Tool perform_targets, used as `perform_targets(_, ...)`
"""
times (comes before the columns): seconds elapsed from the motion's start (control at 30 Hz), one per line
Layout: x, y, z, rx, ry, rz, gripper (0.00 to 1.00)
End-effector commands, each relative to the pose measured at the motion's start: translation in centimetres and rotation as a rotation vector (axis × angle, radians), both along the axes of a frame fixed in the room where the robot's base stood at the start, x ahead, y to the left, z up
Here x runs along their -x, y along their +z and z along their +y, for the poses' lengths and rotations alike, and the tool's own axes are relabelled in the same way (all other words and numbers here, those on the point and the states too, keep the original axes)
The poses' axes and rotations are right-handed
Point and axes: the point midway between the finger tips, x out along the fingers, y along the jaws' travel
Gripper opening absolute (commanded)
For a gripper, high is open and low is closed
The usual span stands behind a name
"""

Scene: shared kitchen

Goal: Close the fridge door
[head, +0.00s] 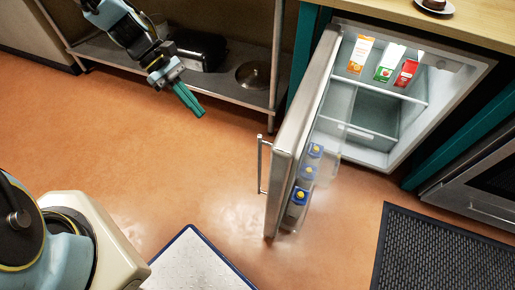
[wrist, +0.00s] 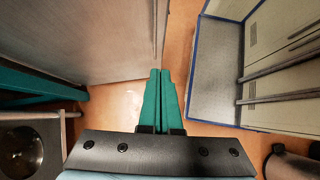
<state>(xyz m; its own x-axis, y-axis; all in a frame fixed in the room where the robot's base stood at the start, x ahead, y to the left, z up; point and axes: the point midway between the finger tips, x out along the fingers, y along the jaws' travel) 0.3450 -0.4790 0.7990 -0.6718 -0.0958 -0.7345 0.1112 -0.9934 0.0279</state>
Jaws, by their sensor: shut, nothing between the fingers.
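The fridge (head: 372,115) under the counter is open, with lit shelves inside. Its door (head: 300,125) stands swung far out into the room, hinged at the left of the opening. A vertical bar handle (head: 261,165) sits on the door's outer face near its free edge. Bottles (head: 300,195) stand in the door's inner rack. My gripper (head: 190,98) is shut and empty, over the floor to the left of the door's outer face and apart from it. In the wrist view its green fingers (wrist: 160,85) are together, and the door's grey outer face (wrist: 90,40) fills the upper left.
Cartons (head: 383,62) stand on the upper fridge shelf. A metal shelf unit (head: 215,85) with a dark pan and a pot is behind my gripper. A blue-edged pale mat (head: 200,265) and a black mat (head: 440,255) lie on the floor.

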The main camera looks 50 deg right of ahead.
Motion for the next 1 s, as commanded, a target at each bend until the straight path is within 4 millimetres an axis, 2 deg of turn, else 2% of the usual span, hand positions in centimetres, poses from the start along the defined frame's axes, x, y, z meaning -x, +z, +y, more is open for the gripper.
perform_targets(0.03,1.0,-0.3,-0.9,-0.006,0.004,0.035,0.0)
perform_targets(0.13,2.0,-0.6,-1.8,-0.017,0.013,0.072,0.0)
perform_targets(0.37,3.7,-1.7,-2.2,-0.021,0.013,0.086,0.0)
perform_targets(0.8,10.1,-7.4,-2.9,-0.022,0.012,0.085,0.0)
perform_targets(1.0,12.6,-7.2,-3.3,-0.019,0.012,0.082,0.0)
